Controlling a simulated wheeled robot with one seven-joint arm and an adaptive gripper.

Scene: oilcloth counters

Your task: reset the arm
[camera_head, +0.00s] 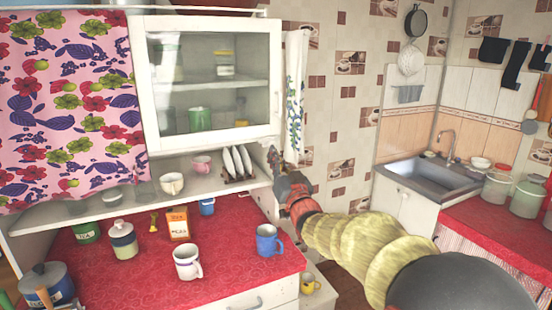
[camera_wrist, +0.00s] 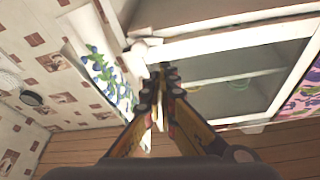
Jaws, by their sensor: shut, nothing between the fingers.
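My gripper (camera_head: 273,158) is raised in front of the lower right corner of the white wall cabinet (camera_head: 205,142), above the red counter (camera_head: 225,225). In the wrist view its fingers (camera_wrist: 158,78) meet at the tips with nothing between them. My arm stretches from the lower right of the head view up to the gripper. In the wrist view the cabinet's white frame and glass lie just beyond the fingertips. I cannot tell whether the gripper touches the cabinet.
A blue mug (camera_head: 268,241), a white mug (camera_head: 187,262) and a yellow-brown box (camera_head: 178,224) stand on the counter. White plates (camera_head: 237,162) stand in a rack under the cabinet. A floral curtain (camera_head: 296,90) hangs beside the cabinet. A sink (camera_head: 440,176) is at right.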

